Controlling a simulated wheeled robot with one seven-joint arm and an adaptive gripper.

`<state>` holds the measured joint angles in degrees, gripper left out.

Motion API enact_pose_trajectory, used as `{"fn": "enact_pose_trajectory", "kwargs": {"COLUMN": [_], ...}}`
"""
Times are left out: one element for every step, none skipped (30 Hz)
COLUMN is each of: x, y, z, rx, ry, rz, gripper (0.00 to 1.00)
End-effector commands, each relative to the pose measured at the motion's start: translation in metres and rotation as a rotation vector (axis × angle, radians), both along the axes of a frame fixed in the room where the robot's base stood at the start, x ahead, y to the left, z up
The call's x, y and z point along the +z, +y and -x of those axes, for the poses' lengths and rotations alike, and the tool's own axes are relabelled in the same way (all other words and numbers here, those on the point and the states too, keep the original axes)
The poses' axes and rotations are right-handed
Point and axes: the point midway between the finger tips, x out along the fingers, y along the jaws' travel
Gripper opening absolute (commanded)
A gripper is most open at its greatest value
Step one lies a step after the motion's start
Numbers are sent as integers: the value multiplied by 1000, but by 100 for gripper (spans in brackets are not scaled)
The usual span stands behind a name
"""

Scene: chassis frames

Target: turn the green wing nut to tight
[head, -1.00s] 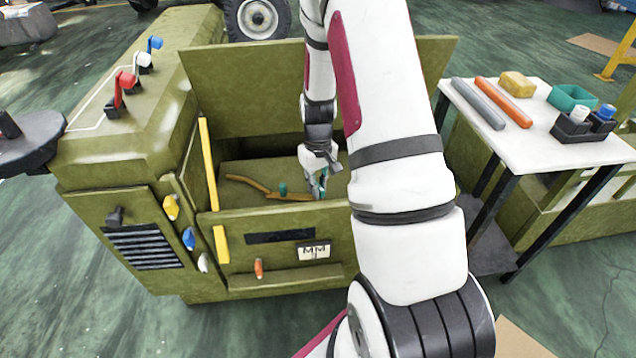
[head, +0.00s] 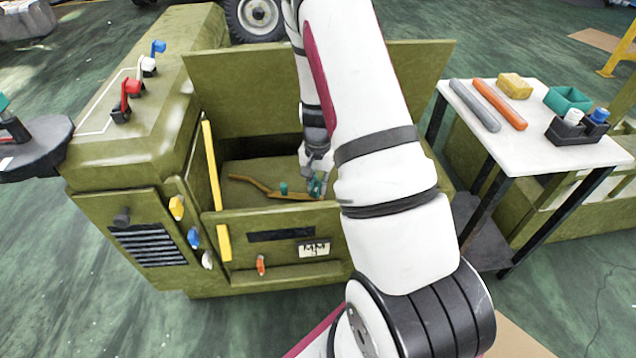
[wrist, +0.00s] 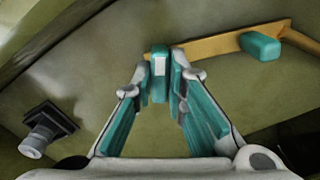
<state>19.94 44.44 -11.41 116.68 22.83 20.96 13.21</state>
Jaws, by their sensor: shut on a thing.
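My gripper (wrist: 162,80) reaches down into the open bay of the olive machine. Its teal-padded fingers are closed on both sides of a green wing nut (wrist: 160,66), which has a white patch on its face. The nut stands at one end of a brass-coloured strip (wrist: 215,44). A second green piece (wrist: 260,46) sits farther along the strip, apart from the fingers; it also shows in the head view (head: 283,188). In the head view my gripper (head: 316,186) largely hides the held nut, so its turn angle is hard to judge there.
The bay's front wall (head: 285,222) and raised back panel (head: 250,90) stand close around my arm. A dark block with a pale knob (wrist: 40,135) is on the bay's inside. A white side table (head: 530,135) with rods and bins stands at right.

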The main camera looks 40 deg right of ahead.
Motion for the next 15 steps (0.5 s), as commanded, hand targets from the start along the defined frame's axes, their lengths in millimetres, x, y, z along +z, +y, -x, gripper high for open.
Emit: {"fn": "enact_pose_trajectory", "kwargs": {"x": [1,1,1,1,1,1,1,1,1,1,1,1,1,1,1], "y": [0,0,0,0,0,0,0,0,0,0,0,0,0,0,0], "z": [0,0,0,0,-1,0,-1,0,0,0,0,0,-1,-1,-1], "rx": [-43,-72,-110,-138,-167,-205,-234,-262,-300,-329,-356,-394,-423,-450,-487], "ry": [-1,0,0,0,0,-1,-1,-1,-1,-1,-1,-1,-1,-1,-1], "rz": [2,2,2,2,1,2,2,2,2,2,2,2,2,2,2], "gripper": [0,0,0,0,0,0,0,0,0,0,0,0,0,0,0]}}
